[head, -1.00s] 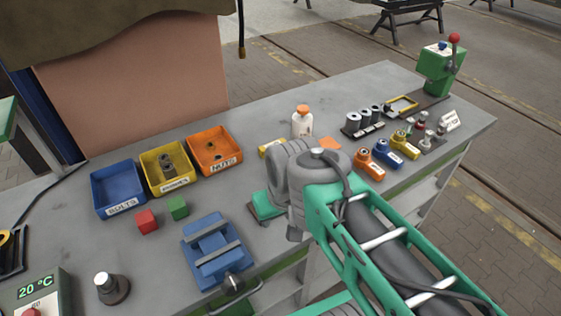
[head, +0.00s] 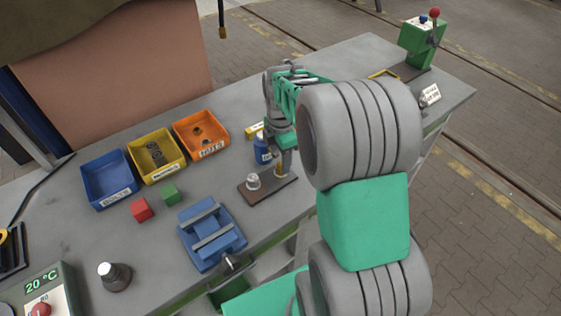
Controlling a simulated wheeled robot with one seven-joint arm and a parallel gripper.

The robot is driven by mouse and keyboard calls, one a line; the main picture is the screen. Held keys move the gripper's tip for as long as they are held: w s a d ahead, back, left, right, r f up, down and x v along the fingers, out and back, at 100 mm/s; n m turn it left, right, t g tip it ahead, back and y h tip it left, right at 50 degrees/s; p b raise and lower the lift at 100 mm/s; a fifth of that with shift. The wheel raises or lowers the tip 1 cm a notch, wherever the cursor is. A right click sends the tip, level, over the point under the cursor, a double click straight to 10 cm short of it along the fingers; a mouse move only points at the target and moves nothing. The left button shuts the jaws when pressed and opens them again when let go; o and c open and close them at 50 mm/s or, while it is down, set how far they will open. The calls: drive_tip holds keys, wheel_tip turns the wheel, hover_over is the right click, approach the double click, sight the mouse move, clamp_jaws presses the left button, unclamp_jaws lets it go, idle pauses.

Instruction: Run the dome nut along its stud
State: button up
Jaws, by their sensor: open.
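A brown board (head: 266,190) lies on the bench near its front edge. A silver, round-topped piece (head: 253,181), which may be the dome nut, stands on the board's left part. A brass-coloured upright piece (head: 281,170), perhaps a stud, stands on its right part. My gripper (head: 284,155) points down just above the brass piece and is open. The fingers are small and partly merged with the arm, so I cannot tell whether they touch or surround it.
Blue (head: 109,178), yellow (head: 156,155) and orange (head: 201,134) bins stand at the back left. A blue vise (head: 211,236), red block (head: 141,210) and green block (head: 169,194) are left of the board. A blue bottle (head: 262,152) stands close behind the gripper.

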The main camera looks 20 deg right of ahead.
drive_tip(key=shift+f, duration=1.5)
drive_tip(key=shift+c, duration=0.4)
clamp_jaws()
